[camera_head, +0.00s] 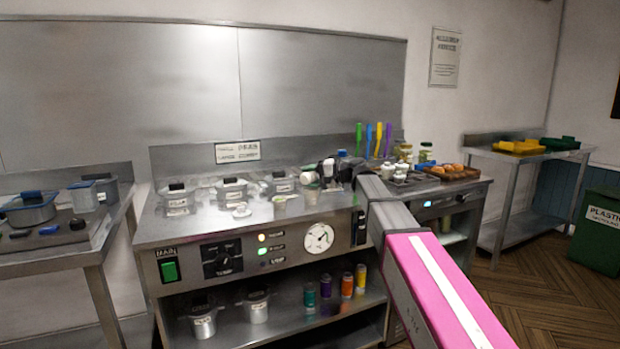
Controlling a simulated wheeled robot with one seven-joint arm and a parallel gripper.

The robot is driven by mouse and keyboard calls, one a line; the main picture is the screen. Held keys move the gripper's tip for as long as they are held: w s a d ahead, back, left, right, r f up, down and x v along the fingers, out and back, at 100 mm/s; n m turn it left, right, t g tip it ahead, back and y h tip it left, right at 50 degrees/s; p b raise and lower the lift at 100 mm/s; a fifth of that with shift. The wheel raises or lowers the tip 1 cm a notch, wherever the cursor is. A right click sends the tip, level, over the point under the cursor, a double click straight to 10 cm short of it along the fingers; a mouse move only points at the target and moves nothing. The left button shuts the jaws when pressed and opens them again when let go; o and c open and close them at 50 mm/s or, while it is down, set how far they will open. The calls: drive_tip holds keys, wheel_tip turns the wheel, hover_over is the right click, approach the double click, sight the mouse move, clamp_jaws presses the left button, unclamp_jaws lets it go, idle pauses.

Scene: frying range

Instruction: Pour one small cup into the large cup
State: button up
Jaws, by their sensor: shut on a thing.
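My gripper (326,169) is over the right part of the steel range top, at the end of my arm reaching in from the right. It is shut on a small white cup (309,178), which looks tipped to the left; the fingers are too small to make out. A pale, larger-looking cup (312,195) stands right below the held cup; I cannot tell whether they touch. Another pale cup (280,202) stands on the counter just left of it. Cup contents and any stream between the cups are too small to see.
Several lidded pots (231,189) stand along the back of the range. A small white item (241,211) lies on the front counter. Coloured utensils (378,139), jars and a food tray (452,172) are at the right. The front strip of the counter is mostly clear.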

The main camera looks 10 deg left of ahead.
drive_tip(key=shift+s+a+r+n, duration=0.1)
drive_tip(key=shift+a+r+n, duration=0.1)
drive_tip(key=shift+n, duration=0.2)
drive_tip(key=shift+s+r+n+t+h, duration=0.2)
drive_tip(key=shift+s+n+t+h, duration=0.15)
drive_tip(key=shift+n+h, duration=0.45)
drive_tip(key=n+t, duration=0.1)
drive_tip(key=n+t+h, duration=0.1)
drive_tip(key=n, duration=0.1)
drive_tip(key=shift+s+a+r+n, duration=0.1)
drive_tip(key=shift+s+a+n, duration=0.1)
drive_tip(key=shift+n, duration=0.1)
drive_tip(key=shift+s+n+t+h, duration=0.1)
drive_tip(key=shift+n+t+h, duration=0.55)
drive_tip(key=shift+n, duration=0.35)
drive_tip(key=n+t, duration=0.1)
drive_tip(key=n, duration=0.1)
drive_tip(key=shift+f+n+t+h, duration=0.3)
drive_tip(key=shift+n+t+h, duration=0.05)
drive_tip(key=shift+n+t, duration=0.05)
drive_tip(key=shift+w+r, duration=0.2)
drive_tip(key=shift+r, duration=1.25)
